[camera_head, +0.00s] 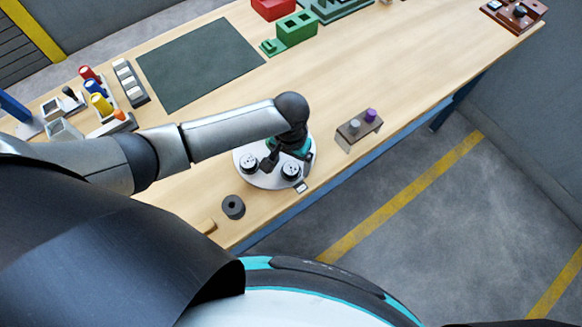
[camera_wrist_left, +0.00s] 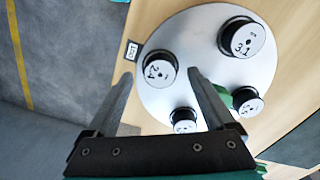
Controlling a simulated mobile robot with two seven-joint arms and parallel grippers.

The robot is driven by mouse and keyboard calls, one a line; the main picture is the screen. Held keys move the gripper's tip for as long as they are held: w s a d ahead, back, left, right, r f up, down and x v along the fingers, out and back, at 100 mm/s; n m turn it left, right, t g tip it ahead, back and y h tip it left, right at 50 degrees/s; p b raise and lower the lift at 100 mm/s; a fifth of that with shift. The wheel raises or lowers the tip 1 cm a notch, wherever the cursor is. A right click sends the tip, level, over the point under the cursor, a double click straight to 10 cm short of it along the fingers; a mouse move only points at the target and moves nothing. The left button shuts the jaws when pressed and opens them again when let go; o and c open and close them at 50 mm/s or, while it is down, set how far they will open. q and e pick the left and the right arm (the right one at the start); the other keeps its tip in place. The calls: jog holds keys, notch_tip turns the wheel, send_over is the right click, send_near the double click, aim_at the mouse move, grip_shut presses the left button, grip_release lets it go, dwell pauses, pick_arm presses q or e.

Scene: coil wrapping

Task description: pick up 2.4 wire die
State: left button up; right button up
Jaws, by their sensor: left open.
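The 2.4 wire die (camera_wrist_left: 158,68) is a short black cylinder with a white marked top. It stands near the rim of a round, pale plate (camera_wrist_left: 190,22), which also shows on the bench in the head view (camera_head: 270,182). My left gripper (camera_wrist_left: 160,75) is open and points down over the plate, its fingertips on either side of the 2.4 die in the picture; I see no grip on it. In the head view the left gripper (camera_head: 280,160) partly hides the plate. My right gripper is not in view.
Other dies share the plate: one marked 3.1 (camera_wrist_left: 241,38), one at the right (camera_wrist_left: 246,100) and one partly hidden near the gripper (camera_wrist_left: 184,120). A dark ring (camera_head: 233,207) and a small block with pegs (camera_head: 358,130) stand nearby. The bench edge is close.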

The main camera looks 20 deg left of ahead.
pick_arm(q)
jog(key=shift+f, duration=0.65)
jog(key=shift+c, duration=0.3)
grip_shut()
